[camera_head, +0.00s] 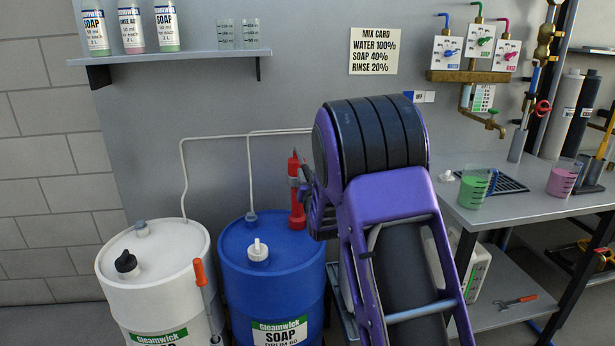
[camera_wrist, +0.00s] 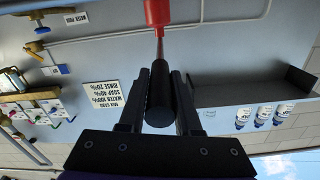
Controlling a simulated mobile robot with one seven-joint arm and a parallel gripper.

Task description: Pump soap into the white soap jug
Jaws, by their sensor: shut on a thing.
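My gripper (camera_wrist: 160,78) is shut on the black pump handle (camera_wrist: 160,98), one finger on each side. A thin metal rod runs from the handle to the red pump body (camera_wrist: 157,12). In the head view the red pump (camera_head: 297,208) stands upright at the right side of the blue drum's top (camera_head: 236,235), and my arm hides most of my gripper. The drum's label reads Gleamwick SOAP. A white container (camera_head: 480,268), probably the soap jug, is on the low shelf under the bench, partly hidden behind my arm. Its opening and any soap inside cannot be seen.
A white drum (camera_head: 150,262) labelled SOAP stands at left, with an orange-handled tool (camera_head: 200,275) in front. White hoses run along the wall. The bench (camera_head: 520,212) at right holds a green-filled beaker (camera_head: 474,188) and a pink-filled beaker (camera_head: 563,180). A wall shelf (camera_head: 180,57) holds bottles.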

